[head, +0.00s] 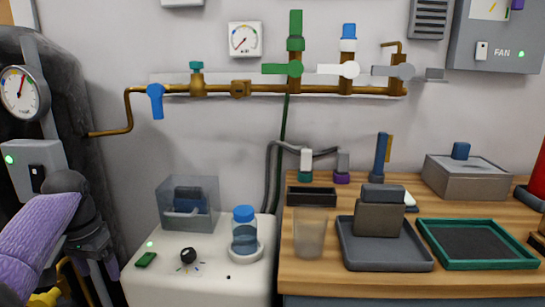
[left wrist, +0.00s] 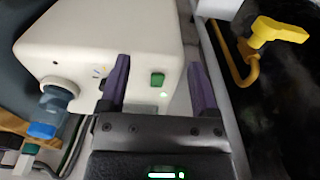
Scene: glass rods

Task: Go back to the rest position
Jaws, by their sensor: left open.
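My left gripper (head: 103,290) is at the lower left of the head view, pointing down beside the left side of the white cabinet. In the left wrist view its two purple-grey fingers (left wrist: 158,68) stand apart with nothing between them. The white cabinet (head: 190,285) lies just beyond the fingers in that view, with its green switch (left wrist: 157,79) showing between them. I cannot tell whether a finger touches the cabinet. My right gripper is not in view.
On the cabinet are a blue-capped bottle (head: 245,235), a black knob (head: 188,255) and a clear box (head: 187,205). A dark tank with a gauge (head: 20,93) stands left. A yellow valve handle (left wrist: 278,32) is near the gripper. A wooden bench (head: 350,283) with trays is right.

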